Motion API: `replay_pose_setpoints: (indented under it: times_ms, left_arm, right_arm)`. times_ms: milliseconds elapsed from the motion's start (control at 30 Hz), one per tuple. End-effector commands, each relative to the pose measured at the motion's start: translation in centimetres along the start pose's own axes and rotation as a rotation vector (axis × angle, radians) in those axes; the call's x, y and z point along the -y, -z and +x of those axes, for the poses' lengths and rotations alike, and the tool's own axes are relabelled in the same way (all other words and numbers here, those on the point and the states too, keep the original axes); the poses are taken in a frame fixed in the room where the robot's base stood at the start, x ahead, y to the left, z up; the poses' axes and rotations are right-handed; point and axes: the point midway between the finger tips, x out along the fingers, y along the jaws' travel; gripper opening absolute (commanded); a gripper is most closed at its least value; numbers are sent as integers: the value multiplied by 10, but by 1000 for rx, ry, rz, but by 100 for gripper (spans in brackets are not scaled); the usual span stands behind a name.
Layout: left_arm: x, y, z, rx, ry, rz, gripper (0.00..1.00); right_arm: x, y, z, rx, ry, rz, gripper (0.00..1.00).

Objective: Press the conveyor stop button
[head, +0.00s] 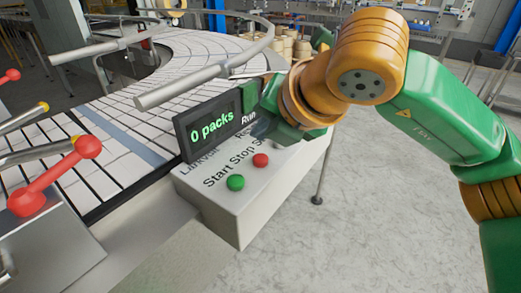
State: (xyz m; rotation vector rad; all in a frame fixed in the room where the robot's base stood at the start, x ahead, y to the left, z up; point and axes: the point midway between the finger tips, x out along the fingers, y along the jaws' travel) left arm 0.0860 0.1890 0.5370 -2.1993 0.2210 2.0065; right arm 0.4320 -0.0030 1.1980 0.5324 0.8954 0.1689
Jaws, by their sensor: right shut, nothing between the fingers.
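The control box (239,215) is light grey and carries the printed words Start and Stop. A green button (235,183) sits at its front, and a red button (261,160) sits behind it to the right, beside the word Stop. My right gripper (265,128) is shut and empty, above the back of the box, beyond the red button in the picture. Its wrist hides the box's far end and any further buttons there. I cannot tell its exact height over the panel. My left gripper is out of view.
A dark display (208,127) reading "0 packs" and "Run" stands along the box's back edge. The white-slatted conveyor (120,108) curves behind it with metal rails. Red-knobbed levers (55,177) stand at left. Open floor (375,220) lies at right.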

Motion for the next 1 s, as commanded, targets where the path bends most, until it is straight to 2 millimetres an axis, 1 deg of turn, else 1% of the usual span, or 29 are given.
replay_pose_setpoints:
  times_ms: [33, 267, 1000]
  left_arm:
    - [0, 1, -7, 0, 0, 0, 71]
    - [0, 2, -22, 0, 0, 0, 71]
    - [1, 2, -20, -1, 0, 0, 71]
  right_arm:
    - [-5, -5, -6, 0, -1, 1, 0]
    - [-16, -16, -21, 1, 0, -1, 0]
    - [-15, -15, -20, 1, 0, 0, 0]
